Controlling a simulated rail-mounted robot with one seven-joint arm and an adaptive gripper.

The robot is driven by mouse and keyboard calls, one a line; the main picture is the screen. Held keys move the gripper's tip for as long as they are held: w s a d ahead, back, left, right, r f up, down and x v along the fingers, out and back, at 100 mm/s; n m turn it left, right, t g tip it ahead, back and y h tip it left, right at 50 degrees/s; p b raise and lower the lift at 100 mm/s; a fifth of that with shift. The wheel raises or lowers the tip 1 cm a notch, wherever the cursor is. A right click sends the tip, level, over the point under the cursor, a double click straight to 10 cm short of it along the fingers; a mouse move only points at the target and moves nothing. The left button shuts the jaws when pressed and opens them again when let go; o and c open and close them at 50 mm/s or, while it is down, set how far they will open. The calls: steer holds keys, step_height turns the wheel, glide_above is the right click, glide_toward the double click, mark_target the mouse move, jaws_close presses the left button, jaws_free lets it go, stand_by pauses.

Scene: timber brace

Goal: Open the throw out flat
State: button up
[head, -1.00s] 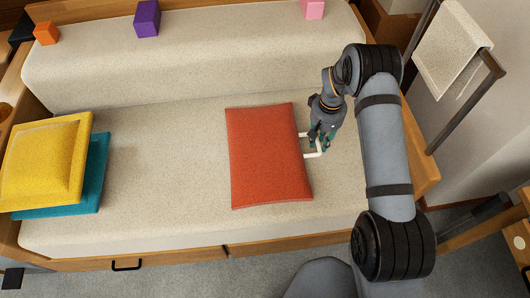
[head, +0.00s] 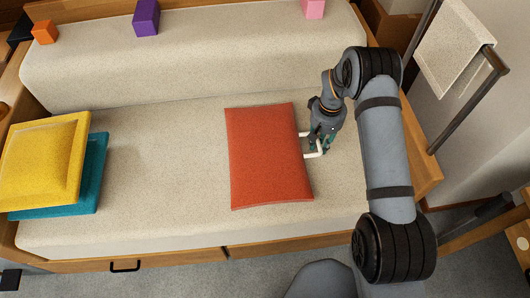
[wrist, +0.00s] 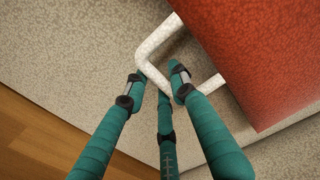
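A red, padded, rectangular piece (head: 268,157), which may be the folded throw, lies on the cream seat. A white bar handle (head: 313,155) sticks out from its right edge. My gripper (head: 324,145) is at this handle, low over the seat. In the wrist view, the teal fingers of my gripper (wrist: 160,90) are spread around the corner of the white handle (wrist: 155,42), with gaps between the fingertips. Firm contact with the bar cannot be made out. The red piece (wrist: 265,50) fills the upper right there.
A yellow cushion (head: 40,160) lies on a teal one (head: 92,175) at the left. Orange (head: 44,32), purple (head: 146,17) and pink (head: 313,8) blocks sit on the backrest. A cream cloth (head: 450,55) hangs on a rail at right. The seat left of the red piece is clear.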

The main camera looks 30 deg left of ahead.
steer(key=shift+f, duration=0.35)
steer(key=shift+r+b, duration=0.1)
steer(key=shift+b, duration=0.2)
steer(key=shift+c, duration=0.4)
steer(key=c, duration=0.4)
steer(key=shift+c, duration=0.4)
